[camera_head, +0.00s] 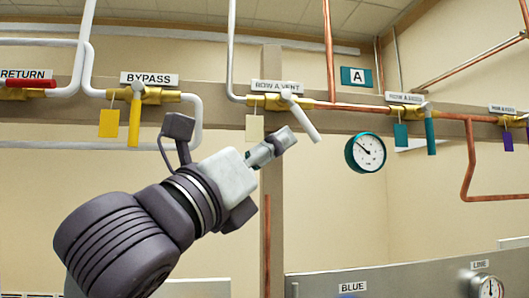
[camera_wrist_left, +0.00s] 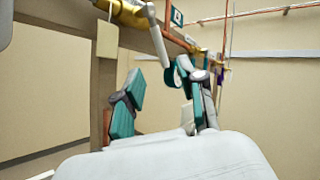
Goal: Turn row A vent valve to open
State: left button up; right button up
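The row A vent valve (camera_head: 270,102) is a brass body on the pipe under the "ROW A VENT" label (camera_head: 277,87). Its white lever (camera_head: 303,120) slants down and to the right. A cream tag (camera_head: 255,128) hangs from the valve. In the left wrist view the brass valve (camera_wrist_left: 128,12) and white lever (camera_wrist_left: 158,36) are at the top. My left gripper (camera_head: 284,142) is just below and left of the lever's lower end in the head view. In the wrist view its fingers (camera_wrist_left: 163,95) are spread with nothing between them. My right gripper is not in view.
Left are the bypass valve with yellow lever (camera_head: 135,120) and the return valve with red lever (camera_head: 30,83). Right are a teal-lever valve (camera_head: 431,135) and a purple-tagged valve (camera_head: 507,140). A round gauge (camera_head: 366,153) hangs right of the lever. A grey panel (camera_head: 400,275) stands below.

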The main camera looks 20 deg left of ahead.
pick_arm(q)
jog(key=shift+s+a+f, duration=0.1)
jog(key=shift+s+f, duration=0.2)
jog(key=shift+s, duration=0.1)
jog(key=shift+c, duration=0.3)
